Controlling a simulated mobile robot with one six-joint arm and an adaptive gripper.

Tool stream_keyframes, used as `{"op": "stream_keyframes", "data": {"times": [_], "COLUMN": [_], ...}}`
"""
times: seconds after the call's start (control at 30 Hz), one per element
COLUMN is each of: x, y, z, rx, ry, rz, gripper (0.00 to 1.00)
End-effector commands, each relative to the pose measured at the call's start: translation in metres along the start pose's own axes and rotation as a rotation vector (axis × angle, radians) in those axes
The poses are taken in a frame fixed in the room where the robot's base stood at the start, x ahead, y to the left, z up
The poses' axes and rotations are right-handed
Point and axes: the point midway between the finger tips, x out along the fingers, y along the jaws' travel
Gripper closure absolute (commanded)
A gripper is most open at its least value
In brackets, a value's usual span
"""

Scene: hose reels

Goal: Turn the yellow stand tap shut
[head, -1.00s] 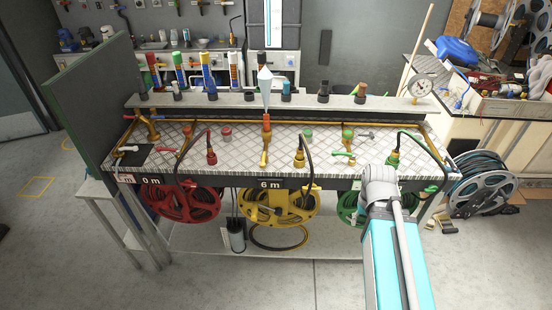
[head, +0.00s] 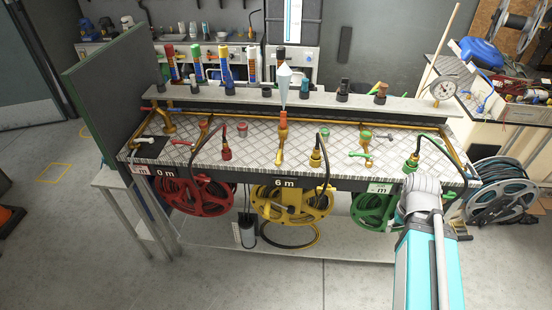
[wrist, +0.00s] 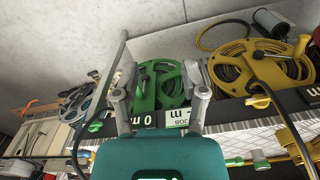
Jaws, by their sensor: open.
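The yellow stand tap (head: 282,142) is a brass-yellow upright with an orange top, mid-bench behind the "6 m" label in the head view. Its lever appears to point toward the front edge. My gripper is in the wrist view (wrist: 160,108), its two fingers apart with nothing between them. In the head view my arm's end stands in front of the bench's right part, well right of the yellow tap, and the fingers are hidden. I cannot clearly tell the yellow tap's handle in the wrist view.
A yellow hose end (head: 317,158) with a black hose stands right of the tap. A green-handled tap (head: 362,154) and a green hose end (head: 412,161) are further right. A red-handled tap (head: 183,143) is left. Hose reels hang below the bench front, including a yellow one (head: 290,206).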

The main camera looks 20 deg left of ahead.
Motion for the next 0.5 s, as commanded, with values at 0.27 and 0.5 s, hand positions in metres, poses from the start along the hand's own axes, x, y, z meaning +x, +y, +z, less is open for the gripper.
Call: {"op": "stream_keyframes", "data": {"times": [0.27, 0.5], "x": [0.017, 0.033], "y": [0.0, -0.026], "z": [-0.015, -0.045], "rx": [0.067, 0.164], "ry": [0.084, 0.298], "rz": [0.105, 0.261], "gripper": [0.45, 0.45]}}
